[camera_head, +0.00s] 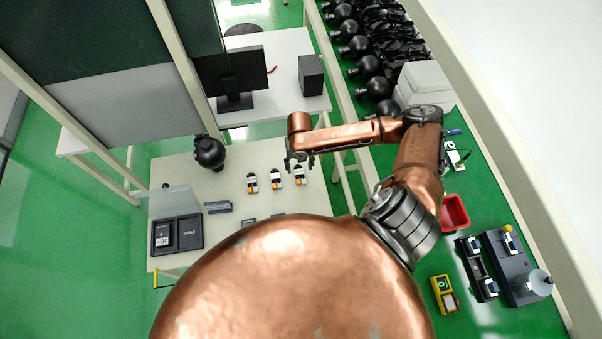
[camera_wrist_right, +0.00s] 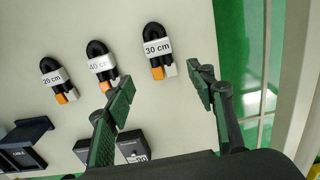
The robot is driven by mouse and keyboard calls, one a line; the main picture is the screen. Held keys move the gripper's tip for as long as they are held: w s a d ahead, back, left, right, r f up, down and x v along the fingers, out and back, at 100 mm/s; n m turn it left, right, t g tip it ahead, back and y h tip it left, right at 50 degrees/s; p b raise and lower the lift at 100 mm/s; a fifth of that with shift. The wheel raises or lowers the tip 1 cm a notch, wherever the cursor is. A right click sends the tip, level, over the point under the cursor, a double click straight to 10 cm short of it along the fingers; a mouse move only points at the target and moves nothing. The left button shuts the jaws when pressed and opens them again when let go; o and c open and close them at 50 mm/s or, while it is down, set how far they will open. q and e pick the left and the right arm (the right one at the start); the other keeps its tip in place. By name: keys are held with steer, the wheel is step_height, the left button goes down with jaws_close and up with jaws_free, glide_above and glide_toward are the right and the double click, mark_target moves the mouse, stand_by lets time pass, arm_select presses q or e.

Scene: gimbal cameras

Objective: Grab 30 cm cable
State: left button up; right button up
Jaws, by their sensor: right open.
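The 30 cm cable (camera_wrist_right: 157,48) is a black looped bundle with a white label and an orange and a white plug. It lies flat on the light table, at the right end of a row of three bundles. In the head view it is the rightmost one (camera_head: 299,175). My right gripper (camera_wrist_right: 160,90) is open and empty, and the cable lies beyond its fingertips, between them in the picture. In the head view the right gripper (camera_head: 298,161) hangs close above the cable. The left gripper is not in view.
The 40 cm cable (camera_wrist_right: 100,65) and another bundle labelled 20 cm (camera_wrist_right: 54,78) lie to the left. Dark trays (camera_head: 178,234) stand at the table's left. A black ball-shaped device (camera_head: 208,152) stands at the back. A red bin (camera_head: 454,212) sits on the green bench at right.

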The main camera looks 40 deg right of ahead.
mark_target(300, 175)
step_height(300, 175, down, 7)
steer(key=shift+d+f+p, duration=0.15)
steer(key=shift+f+p, duration=0.05)
steer(key=shift+p, duration=0.3)
steer(key=shift+c, duration=0.5)
steer(key=c, duration=1.1)
